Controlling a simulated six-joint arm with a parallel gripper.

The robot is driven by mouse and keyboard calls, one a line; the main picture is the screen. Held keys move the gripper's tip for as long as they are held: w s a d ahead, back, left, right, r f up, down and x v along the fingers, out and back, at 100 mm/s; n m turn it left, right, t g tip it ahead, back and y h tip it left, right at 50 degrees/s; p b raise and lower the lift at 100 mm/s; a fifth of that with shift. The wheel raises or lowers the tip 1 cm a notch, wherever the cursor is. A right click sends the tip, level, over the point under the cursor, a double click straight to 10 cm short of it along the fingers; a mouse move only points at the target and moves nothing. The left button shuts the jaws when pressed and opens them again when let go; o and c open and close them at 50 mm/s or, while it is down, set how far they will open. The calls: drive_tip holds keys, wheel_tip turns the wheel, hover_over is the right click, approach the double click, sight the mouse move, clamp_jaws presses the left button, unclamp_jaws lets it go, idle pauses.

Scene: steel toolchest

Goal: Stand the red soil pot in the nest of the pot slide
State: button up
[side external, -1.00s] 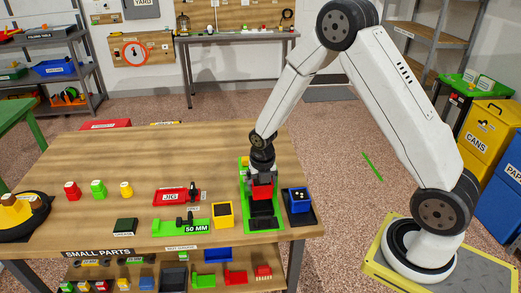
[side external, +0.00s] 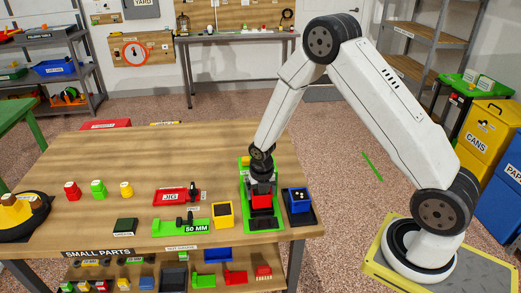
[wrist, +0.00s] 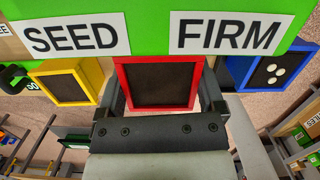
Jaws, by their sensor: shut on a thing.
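The red soil pot (side external: 261,202) is square, red-walled and filled with dark soil. My gripper (side external: 261,188) is shut on it, pointing down over the green pot slide (side external: 247,222). In the wrist view the red pot (wrist: 121,78) is held between the two fingers of my gripper (wrist: 163,98), with its soil facing the camera. The slide's green face (wrist: 150,22) with the labels SEED and FIRM runs beside the pot. The nest is hidden by the pot and gripper. I cannot tell whether the pot touches the slide.
A yellow soil pot (side external: 223,215) stands left of the slide, and a blue pot with white pieces (side external: 298,200) stands right, both close by. A green 50 MM fixture (side external: 165,227) and a red jig (side external: 170,197) lie farther left.

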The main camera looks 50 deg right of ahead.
drive_tip(key=shift+f, duration=0.3)
drive_tip(key=o, duration=1.3)
drive_tip(key=shift+c, duration=0.2)
drive_tip(key=shift+r, duration=0.1)
wheel_tip(320, 180, up, 13)
drive_tip(key=s+a, duration=0.1)
